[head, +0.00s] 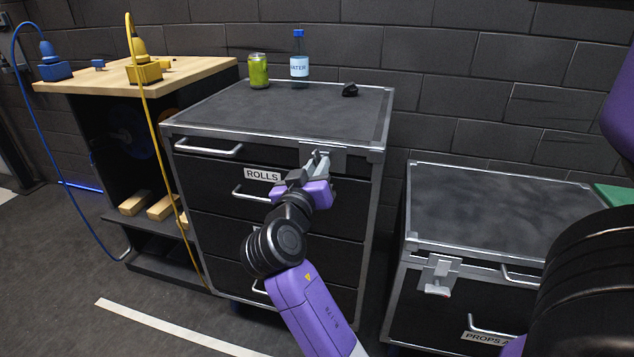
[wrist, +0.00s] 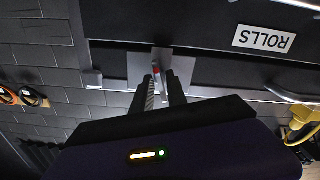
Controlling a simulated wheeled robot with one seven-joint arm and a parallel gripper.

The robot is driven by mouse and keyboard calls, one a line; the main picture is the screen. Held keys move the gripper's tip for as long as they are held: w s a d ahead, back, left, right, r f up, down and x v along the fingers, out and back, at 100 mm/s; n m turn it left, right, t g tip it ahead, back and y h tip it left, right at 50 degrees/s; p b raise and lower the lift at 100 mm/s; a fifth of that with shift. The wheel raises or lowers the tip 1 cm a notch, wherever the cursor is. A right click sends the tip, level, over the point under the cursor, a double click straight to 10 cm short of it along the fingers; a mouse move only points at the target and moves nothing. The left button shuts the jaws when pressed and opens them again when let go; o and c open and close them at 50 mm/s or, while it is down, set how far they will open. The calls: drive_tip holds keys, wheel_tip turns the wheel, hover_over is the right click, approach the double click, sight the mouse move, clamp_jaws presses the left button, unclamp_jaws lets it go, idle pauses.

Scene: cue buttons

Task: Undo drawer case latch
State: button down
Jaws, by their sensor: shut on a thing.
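The drawer case (head: 285,118) is a dark cabinet with metal edges and a "ROLLS" label (head: 262,175). Its metal latch (head: 321,157) sits at the upper right of the front, just under the top edge. My gripper (head: 311,173) is at this latch from the front. In the wrist view, which looks upside down, my gripper (wrist: 161,85) has its dark fingers shut on the latch's lever, in front of the grey latch plate (wrist: 139,67). A small red mark shows by the fingertips. The fingers hide part of the lever, so its exact angle is unclear.
A green can (head: 258,71), a water bottle (head: 299,60) and a small black object (head: 350,90) stand on the case. A lower case (head: 490,210) with its own latch (head: 438,276) is at right. A wooden-topped bench (head: 190,75) with blue and yellow cables is at left.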

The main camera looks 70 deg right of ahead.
drive_tip(key=shift+f+m+b, duration=0.2)
drive_tip(key=shift+m+b, duration=1.5)
drive_tip(key=shift+r, duration=0.1)
drive_tip(key=c, duration=1.6)
unclamp_jaws()
drive_tip(key=shift+o, duration=0.2)
drive_tip(key=a, duration=0.7)
drive_tip(key=shift+s+a+p, duration=0.3)
drive_tip(key=shift+a, duration=0.1)
